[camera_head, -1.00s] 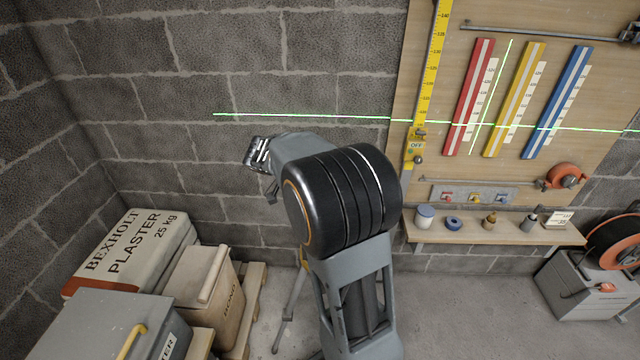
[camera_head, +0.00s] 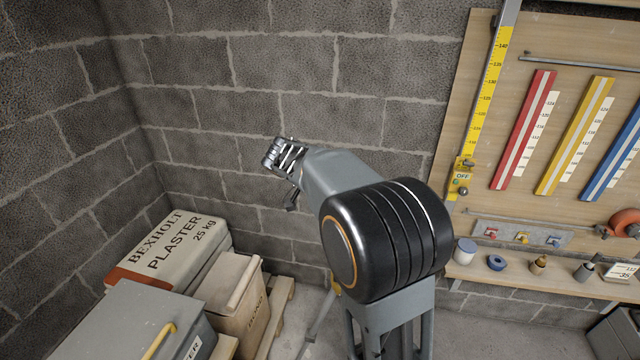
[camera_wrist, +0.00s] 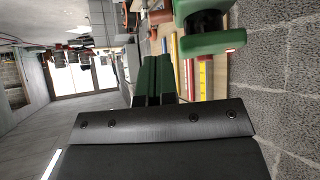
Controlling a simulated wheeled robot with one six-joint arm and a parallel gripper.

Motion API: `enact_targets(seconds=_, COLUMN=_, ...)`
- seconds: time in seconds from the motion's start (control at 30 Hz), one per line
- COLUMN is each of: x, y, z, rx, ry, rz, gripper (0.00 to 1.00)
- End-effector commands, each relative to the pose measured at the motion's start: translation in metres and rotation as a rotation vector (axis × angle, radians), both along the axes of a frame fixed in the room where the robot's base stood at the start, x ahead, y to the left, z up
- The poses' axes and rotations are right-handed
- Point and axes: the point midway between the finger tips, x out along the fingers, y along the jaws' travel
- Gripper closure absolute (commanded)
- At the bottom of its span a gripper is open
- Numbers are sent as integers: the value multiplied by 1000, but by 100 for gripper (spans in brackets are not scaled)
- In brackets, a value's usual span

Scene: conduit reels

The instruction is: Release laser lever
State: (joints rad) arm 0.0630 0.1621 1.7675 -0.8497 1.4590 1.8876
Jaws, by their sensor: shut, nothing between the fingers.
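My gripper (camera_head: 283,158) is shut and empty at the end of my arm, in front of the block wall. Its dark fingers (camera_wrist: 153,80) point up and away in the wrist view. A green housing with a black band (camera_wrist: 208,28), apparently the laser unit, is close to the right of the fingers, apart from them. A red end (camera_wrist: 235,55) shows at its lower edge; I cannot tell whether this is the lever. In the head view the unit is hidden behind my arm; part of a tripod leg (camera_head: 318,322) shows below. No green laser line shows on the wall.
A yellow staff (camera_head: 490,90) carries a yellow box marked OFF (camera_head: 462,180). The wooden board (camera_head: 475,75) has red, yellow and blue strips. A shelf (camera_head: 500,283) holds small items. Plaster bag (camera_head: 170,245) and boxes fill the lower left.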

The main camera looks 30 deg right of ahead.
Motion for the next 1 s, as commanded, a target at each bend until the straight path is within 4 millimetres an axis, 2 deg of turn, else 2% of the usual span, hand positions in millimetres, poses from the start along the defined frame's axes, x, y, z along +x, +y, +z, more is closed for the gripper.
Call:
enact_targets(seconds=0.2, x=8, y=33, z=23, rx=1, ry=-2, rz=5, gripper=100)
enact_targets(seconds=0.4, x=12, y=52, z=39, rx=0, ry=-1, rz=2, gripper=100)
enact_targets(seconds=0.6, x=14, y=61, z=45, rx=0, ry=1, rz=1, gripper=100)
enact_targets(seconds=1.0, x=13, y=62, z=46, rx=4, ry=4, rz=5, gripper=100)
